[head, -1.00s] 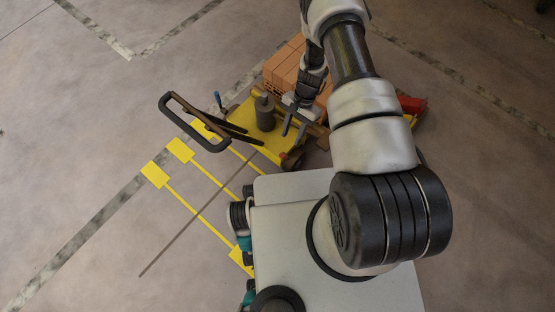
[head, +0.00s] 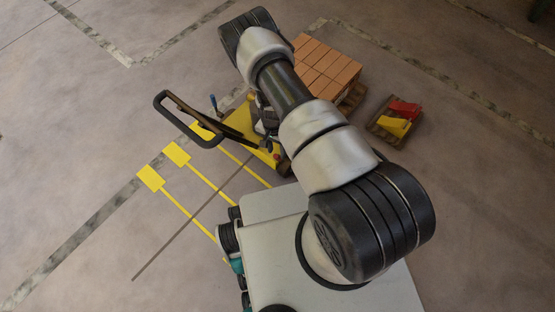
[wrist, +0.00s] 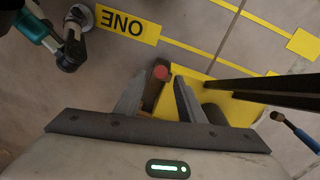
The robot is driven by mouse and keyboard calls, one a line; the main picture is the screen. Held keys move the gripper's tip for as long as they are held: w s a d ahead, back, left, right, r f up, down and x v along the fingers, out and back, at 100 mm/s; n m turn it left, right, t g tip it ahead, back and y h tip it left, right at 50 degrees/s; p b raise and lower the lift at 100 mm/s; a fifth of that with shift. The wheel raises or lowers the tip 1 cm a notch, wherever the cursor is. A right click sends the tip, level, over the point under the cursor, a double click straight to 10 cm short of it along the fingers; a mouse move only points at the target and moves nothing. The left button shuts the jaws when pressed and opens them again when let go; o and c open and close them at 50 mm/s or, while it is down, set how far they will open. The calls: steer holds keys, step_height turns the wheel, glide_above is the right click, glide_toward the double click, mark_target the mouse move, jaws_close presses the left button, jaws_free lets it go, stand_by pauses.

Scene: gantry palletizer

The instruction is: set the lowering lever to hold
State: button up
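A yellow pallet truck (head: 258,152) with a black looped handle (head: 166,118) stands left of my arm in the head view. In the wrist view the red knob (wrist: 160,73) shows between and just beyond the fingertips of my gripper (wrist: 160,82). The fingers are apart and I cannot tell whether they touch it. I cannot read any lever markings.
Orange bricks (head: 325,68) are stacked on a pallet behind the truck. A small pallet (head: 374,127) with red and yellow pieces lies to the right. Yellow floor markings, one plate reading ONE (wrist: 127,25), lie left of the truck. The floor around is largely clear.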

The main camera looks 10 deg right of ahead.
mark_target(278, 158)
step_height(278, 158, down, 6)
steer(key=shift+s+d+f+b, duration=0.15)
steer(key=shift+f+b, duration=0.05)
steer(key=shift+b, duration=0.55)
steer(key=shift+c, duration=0.2)
jaws_close()
